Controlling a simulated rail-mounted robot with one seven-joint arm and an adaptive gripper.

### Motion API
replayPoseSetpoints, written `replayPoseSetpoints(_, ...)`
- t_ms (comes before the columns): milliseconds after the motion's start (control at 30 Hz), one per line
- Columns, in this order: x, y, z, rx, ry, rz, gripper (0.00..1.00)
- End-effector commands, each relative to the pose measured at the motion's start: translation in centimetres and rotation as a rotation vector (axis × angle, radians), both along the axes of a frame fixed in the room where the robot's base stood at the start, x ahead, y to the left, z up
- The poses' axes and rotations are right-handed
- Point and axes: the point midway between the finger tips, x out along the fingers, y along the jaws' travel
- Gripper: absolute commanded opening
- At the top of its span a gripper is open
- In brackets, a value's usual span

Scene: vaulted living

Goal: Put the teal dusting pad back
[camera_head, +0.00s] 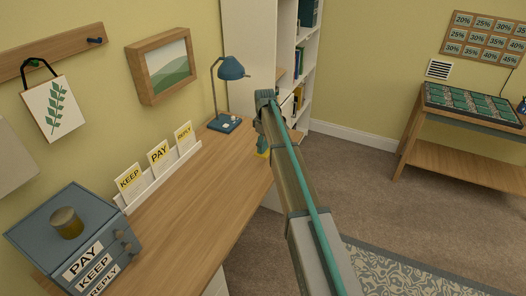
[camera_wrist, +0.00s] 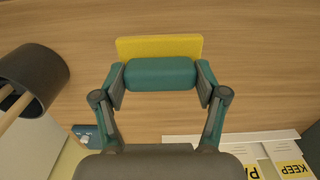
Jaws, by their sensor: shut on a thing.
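In the wrist view, my gripper (camera_wrist: 160,75) is shut on the teal dusting pad (camera_wrist: 160,73), with one finger at each end of its rounded teal body. A flat yellow slab (camera_wrist: 160,46) shows along its far side, seemingly part of the pad. Wooden desktop (camera_wrist: 260,80) lies beyond it; I cannot tell whether the pad touches the wood. In the head view, my gripper (camera_head: 263,135) is over the desk's right end, largely hidden by my arm.
A blue lamp (camera_head: 231,70) stands at the desk's back. A white holder (camera_head: 160,178) carries KEEP, PAY and REPLY cards. A blue drawer box (camera_head: 75,240) stands front left. A dark cup-like thing (camera_wrist: 38,75) is close left of my gripper in the wrist view. Mid-desk (camera_head: 195,200) is clear.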

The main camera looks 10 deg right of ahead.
Motion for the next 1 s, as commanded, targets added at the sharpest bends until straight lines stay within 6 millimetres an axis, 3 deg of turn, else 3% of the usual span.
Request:
replayPoseSetpoints(67,2.4,0.0,-0.6,0.0,0.002,0.0,0.34)
replayPoseSetpoints(300,4.9,0.1,-4.5,0.0,0.001,-0.001,0.34)
replayPoseSetpoints(667,6.6,0.1,-6.7,0.0,0.001,-0.001,0.34)
replayPoseSetpoints(1000,6.4,0.1,-9.6,0.0,0.0,-0.001,0.34)
